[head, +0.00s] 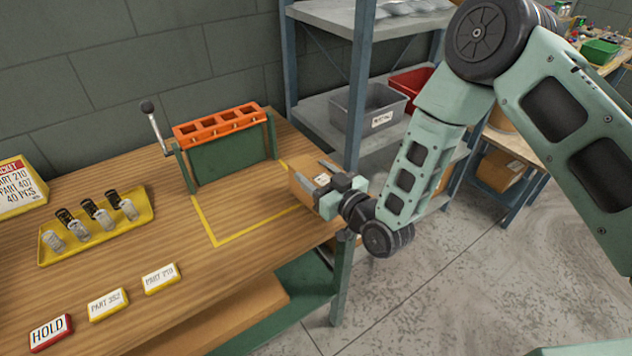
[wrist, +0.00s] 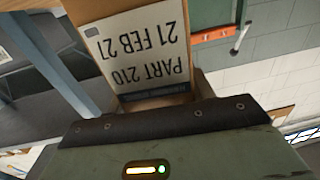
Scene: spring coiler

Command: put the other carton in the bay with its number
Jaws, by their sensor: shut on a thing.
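My gripper (head: 322,182) is shut on a brown cardboard carton (head: 301,188) at the bench's right edge, beside the yellow-taped outline. Whether the carton touches the bench is hard to tell. On the front of the bench lie a plate reading "PART 352" (head: 108,304), another "PART" plate (head: 160,278) with an unclear number, and a red "HOLD" plate (head: 51,331). No numbered bay is clearly readable.
The wooden bench (head: 150,235) carries an orange-topped coiler fixture (head: 220,125), a yellow tray (head: 97,225) of small cylinders and a ticket sign (head: 18,185). A metal shelf with a grey bin (head: 367,110) and red bin (head: 411,84) stands behind. The taped area (head: 235,210) is empty.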

